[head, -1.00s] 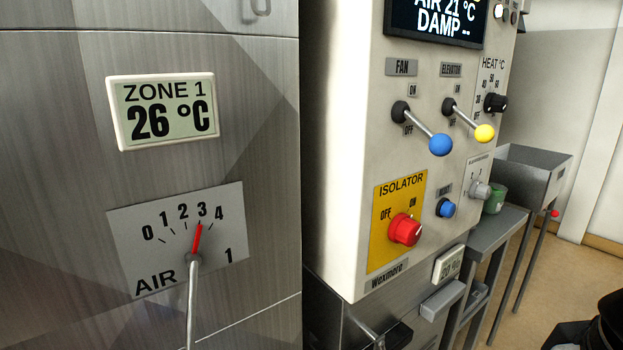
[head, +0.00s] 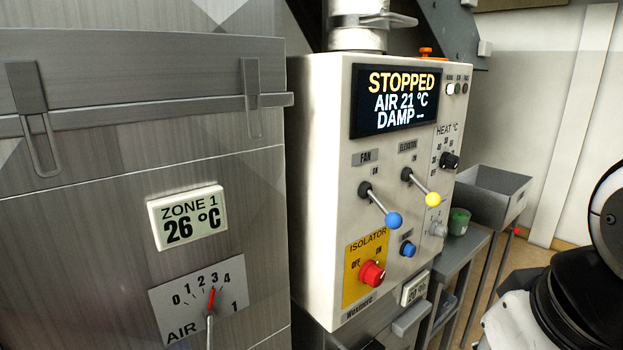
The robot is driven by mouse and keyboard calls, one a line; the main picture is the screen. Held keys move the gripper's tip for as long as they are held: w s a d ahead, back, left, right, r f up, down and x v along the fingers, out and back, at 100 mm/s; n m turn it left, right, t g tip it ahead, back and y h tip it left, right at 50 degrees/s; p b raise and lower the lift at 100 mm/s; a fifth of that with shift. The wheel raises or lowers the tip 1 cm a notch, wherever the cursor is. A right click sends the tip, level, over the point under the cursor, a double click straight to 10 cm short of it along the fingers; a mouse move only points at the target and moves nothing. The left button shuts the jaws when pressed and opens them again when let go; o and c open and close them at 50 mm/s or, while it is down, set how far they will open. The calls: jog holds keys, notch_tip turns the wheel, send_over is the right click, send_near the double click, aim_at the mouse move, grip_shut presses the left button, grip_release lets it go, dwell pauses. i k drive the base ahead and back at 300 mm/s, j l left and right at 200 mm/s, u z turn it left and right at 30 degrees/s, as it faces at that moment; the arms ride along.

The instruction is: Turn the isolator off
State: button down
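The isolator is a red rotary knob (head: 372,273) on a yellow plate (head: 352,294), low on the front of the pale control box (head: 318,150). OFF is printed at the knob's upper left and ON above it, towards the right. The knob's pointer is too small to read surely. Nothing touches the knob. My gripper is out of view; only black and white links of my arm show at the right edge, apart from the box.
The box's screen (head: 396,100) reads STOPPED, AIR 21 °C. A blue-tipped fan lever (head: 393,219) and yellow-tipped elevator lever (head: 432,199) stick out above the isolator. A blue button (head: 407,249) is beside it. A metal cabinet (head: 90,270) stands left; a green cup (head: 458,221) right.

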aim_at(371, 274)
jog(key=j, duration=1.3)
jog(key=i+z, duration=0.05)
